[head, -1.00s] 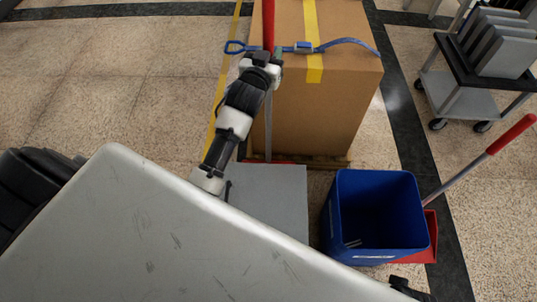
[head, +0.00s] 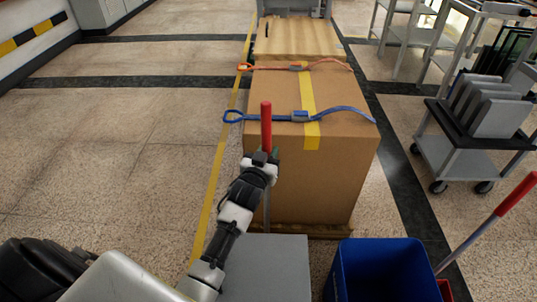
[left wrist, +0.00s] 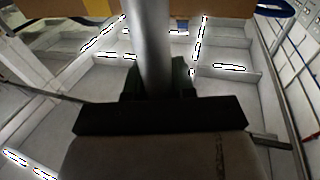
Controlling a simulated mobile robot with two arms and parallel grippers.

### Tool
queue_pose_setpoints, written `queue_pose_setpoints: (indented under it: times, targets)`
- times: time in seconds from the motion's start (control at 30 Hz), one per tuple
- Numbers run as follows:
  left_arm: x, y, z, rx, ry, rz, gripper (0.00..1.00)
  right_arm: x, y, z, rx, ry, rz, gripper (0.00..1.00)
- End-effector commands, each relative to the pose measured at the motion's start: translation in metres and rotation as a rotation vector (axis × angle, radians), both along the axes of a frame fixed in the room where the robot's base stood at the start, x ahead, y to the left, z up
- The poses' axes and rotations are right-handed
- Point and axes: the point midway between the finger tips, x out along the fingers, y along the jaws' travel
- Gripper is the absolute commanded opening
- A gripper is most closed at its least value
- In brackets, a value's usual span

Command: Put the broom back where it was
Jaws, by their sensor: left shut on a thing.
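The broom has a red handle end (head: 266,127) and a thin grey pole (head: 267,212), and stands about upright in front of a large cardboard box. My left gripper (head: 263,157) is shut around the broom just below the red part. In the left wrist view, the grey pole (left wrist: 155,50) runs between the dark fingers (left wrist: 158,85). The broom's lower end is hidden behind a grey surface in the head view. My right gripper is not in view.
The strapped cardboard box (head: 320,180) stands just beyond the broom. A grey flat surface (head: 270,270) lies nearer. A blue bin (head: 385,275) and a red-handled pole (head: 515,195) are at right. A cart (head: 465,150) stands farther right. Floor at left is clear.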

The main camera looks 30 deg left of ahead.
Motion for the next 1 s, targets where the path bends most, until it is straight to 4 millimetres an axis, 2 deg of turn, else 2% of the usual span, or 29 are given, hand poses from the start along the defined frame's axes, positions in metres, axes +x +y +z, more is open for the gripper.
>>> queue_pose_setpoints:
  times: [0.27,0.3,0.47,0.8,0.93,1.0]
  targets:
    - [0.000,0.000,0.001,0.001,-0.005,0.000,0.01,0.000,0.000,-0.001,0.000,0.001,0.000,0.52]
    - [0.000,0.000,-0.002,0.000,0.000,0.000,0.27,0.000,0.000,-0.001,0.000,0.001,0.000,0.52]
    - [0.000,0.000,-0.001,0.000,-0.001,0.000,0.51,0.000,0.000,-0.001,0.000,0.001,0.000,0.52]
    - [-0.002,0.000,0.002,0.000,0.000,0.000,0.51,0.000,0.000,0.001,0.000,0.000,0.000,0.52]
    - [-0.019,-0.003,0.001,-0.001,0.001,0.000,0.51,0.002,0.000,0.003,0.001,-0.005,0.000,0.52]
    - [-0.034,-0.005,0.002,0.000,0.002,0.000,0.51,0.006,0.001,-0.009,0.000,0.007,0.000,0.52]
